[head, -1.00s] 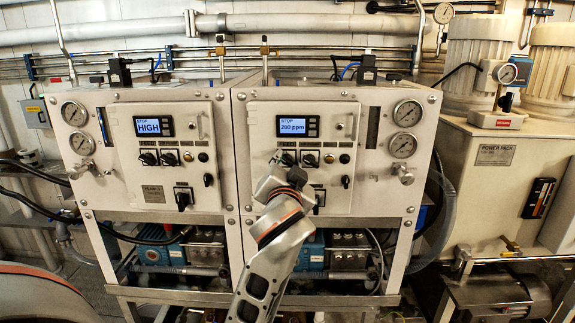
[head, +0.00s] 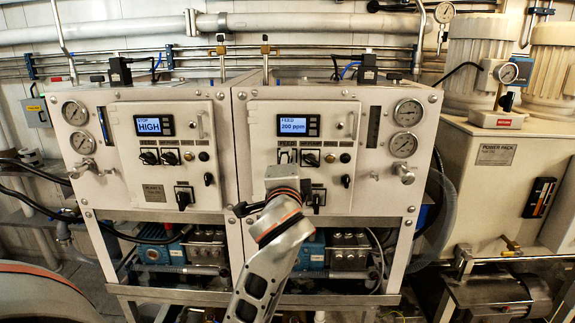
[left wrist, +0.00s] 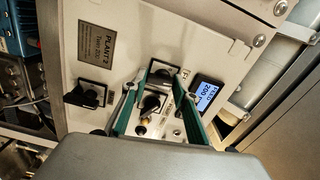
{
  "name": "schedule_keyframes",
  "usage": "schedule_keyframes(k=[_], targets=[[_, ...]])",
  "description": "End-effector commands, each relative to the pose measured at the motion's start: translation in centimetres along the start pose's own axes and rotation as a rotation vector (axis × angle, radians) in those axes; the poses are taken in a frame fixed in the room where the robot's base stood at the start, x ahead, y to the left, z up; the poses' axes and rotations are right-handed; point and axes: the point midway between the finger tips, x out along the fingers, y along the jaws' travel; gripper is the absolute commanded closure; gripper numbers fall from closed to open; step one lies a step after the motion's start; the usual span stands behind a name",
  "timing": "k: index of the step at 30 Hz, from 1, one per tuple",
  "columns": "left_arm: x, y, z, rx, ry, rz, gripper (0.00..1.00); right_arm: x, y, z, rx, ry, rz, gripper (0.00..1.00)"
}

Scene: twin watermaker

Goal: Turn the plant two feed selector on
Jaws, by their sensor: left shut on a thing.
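The plant two feed selector (left wrist: 161,77) is a small dark knob under the FEED label on the right-hand panel. In the left wrist view it sits between the fingertips of my left gripper (left wrist: 165,80), which is shut on it. In the head view my left gripper (head: 286,162) reaches up to the lower edge of the FEED label, and its wrist hides part of the panel. The plant two display (head: 293,125) reads FEED, 200 ppm. The PLANT 2 plate (left wrist: 97,43) shows in the left wrist view. My right gripper is not in view.
The HP pump selector (head: 310,159) is close on the right of the feed selector. A larger black switch (left wrist: 85,95) lies lower on the same panel. The plant one panel (head: 165,150) stands to the left, with its display (head: 149,125) reading STOP, HIGH.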

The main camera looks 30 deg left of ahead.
Motion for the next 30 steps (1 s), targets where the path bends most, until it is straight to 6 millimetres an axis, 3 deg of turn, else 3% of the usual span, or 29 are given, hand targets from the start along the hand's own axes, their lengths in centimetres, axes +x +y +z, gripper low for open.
schedule_keyframes(k=[9,25,26,30], targets=[[-0.01,-0.04,-0.01,0.117,0.002,-0.001,0.92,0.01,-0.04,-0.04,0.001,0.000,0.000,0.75],[-0.01,-0.01,-0.01,0.141,0.001,-0.001,0.92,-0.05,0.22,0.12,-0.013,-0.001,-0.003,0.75],[-0.01,-0.01,-0.01,0.141,0.001,-0.001,0.66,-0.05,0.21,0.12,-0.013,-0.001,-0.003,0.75],[-0.01,0.00,0.00,0.140,0.001,0.000,0.64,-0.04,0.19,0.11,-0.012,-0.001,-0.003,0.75]])
